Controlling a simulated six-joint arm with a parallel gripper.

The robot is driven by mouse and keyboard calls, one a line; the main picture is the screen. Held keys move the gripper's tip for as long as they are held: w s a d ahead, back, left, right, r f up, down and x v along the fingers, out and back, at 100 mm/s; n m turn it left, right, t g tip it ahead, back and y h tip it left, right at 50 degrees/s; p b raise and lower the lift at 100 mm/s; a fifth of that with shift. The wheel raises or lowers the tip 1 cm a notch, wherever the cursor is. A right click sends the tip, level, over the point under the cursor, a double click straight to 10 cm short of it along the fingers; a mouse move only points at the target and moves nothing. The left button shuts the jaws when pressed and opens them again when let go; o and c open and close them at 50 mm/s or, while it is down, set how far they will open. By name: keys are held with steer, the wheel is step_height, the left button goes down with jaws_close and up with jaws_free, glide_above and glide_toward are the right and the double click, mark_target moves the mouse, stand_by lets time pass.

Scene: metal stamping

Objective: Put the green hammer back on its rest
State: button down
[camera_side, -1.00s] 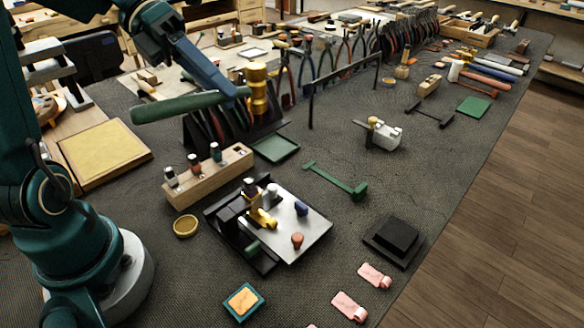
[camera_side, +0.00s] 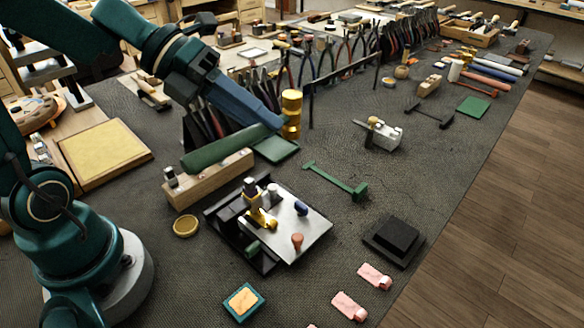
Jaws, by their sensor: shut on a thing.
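The green hammer has a green handle (camera_side: 228,150) and a brass head (camera_side: 291,115). My gripper (camera_side: 274,122), with blue fingers, is shut on the handle close to the head. The hammer is held above the mat, its handle slanting down to the left across the wooden stamp block. A green rest (camera_side: 335,180), a thin bar with a crosspiece at each end, lies empty on the mat to the right of and below the hammer in the picture. The hammer and the rest are apart.
A steel plate on a black fixture (camera_side: 315,233) holds small parts. The wooden stamp block (camera_side: 208,180) stands left of it. A black block (camera_side: 397,235), a white-and-brass device (camera_side: 383,135) and a black rest (camera_side: 430,115) are to the right. A plier rack (camera_side: 345,72) stands behind.

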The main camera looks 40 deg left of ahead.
steer(key=s+d+f+m+g, duration=0.1)
steer(key=s+f+m+g, duration=0.5)
steer(key=s+m+g, duration=0.45)
steer(key=w+a+f+m+g+y, duration=0.1)
steer(key=a+f+m+g+y, duration=0.35)
steer(key=a+m+y, duration=0.8)
steer(key=w+d+m+t+y, duration=0.3)
steer(key=w+m+t+y, duration=0.5)
steer(key=w+m, duration=0.8)
steer(key=w+d+r+m+t+h, duration=0.2)
steer(key=w+d+m+t+h, duration=0.3)
steer(key=m, duration=0.9)
steer(key=shift+w+d+m+t, duration=0.4)
steer(key=shift+w+d+t, duration=1.6)
steer(key=shift+t, duration=0.9)
steer(key=shift+s+d, duration=0.15)
